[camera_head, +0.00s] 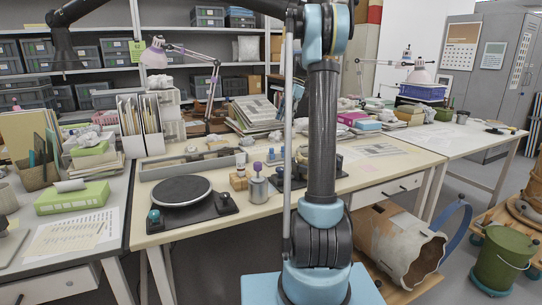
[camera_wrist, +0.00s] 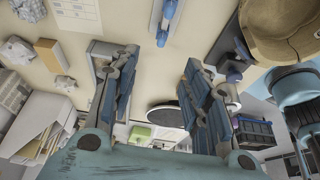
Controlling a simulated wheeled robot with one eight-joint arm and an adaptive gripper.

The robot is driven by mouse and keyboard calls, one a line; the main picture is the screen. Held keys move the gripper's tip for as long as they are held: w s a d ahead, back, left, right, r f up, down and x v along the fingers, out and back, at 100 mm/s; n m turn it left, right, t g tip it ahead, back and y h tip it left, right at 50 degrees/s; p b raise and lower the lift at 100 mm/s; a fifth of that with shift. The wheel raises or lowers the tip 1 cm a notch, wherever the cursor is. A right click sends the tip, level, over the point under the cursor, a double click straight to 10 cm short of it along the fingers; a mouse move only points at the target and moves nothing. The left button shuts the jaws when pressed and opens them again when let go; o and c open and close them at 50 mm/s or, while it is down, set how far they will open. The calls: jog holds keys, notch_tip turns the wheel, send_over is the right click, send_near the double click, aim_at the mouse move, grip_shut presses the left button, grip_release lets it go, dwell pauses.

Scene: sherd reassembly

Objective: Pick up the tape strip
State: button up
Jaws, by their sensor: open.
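My gripper (camera_wrist: 158,58) is in the wrist view, its two blue-grey fingers spread apart with nothing between them. I cannot make out the tape strip for sure in either view. A narrow blue and whitish thing (camera_wrist: 168,22) lies beyond the fingertips at the top of the wrist view; I cannot tell what it is. In the head view my arm rises in the middle, hiding part of the cream worktable (camera_head: 262,218).
A black turntable (camera_head: 181,190) sits on the worktable, with a metal canister (camera_head: 258,190) to its right. Behind are a long grey tray (camera_head: 190,163), stacked papers (camera_head: 257,113) and a lamp (camera_head: 154,54). A green box (camera_head: 72,198) stands on the left table.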

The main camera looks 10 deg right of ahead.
aim_at(273, 148)
jog(key=x, duration=1.2)
jog(key=shift+w, duration=0.1)
jog(key=shift+s+x, duration=0.15)
jog(key=shift+x, duration=1.2)
jog(key=shift+s+x, duration=0.1)
jog(key=shift+x, duration=1.3)
jog(key=shift+r, duration=0.1)
jog(key=c, duration=0.8)
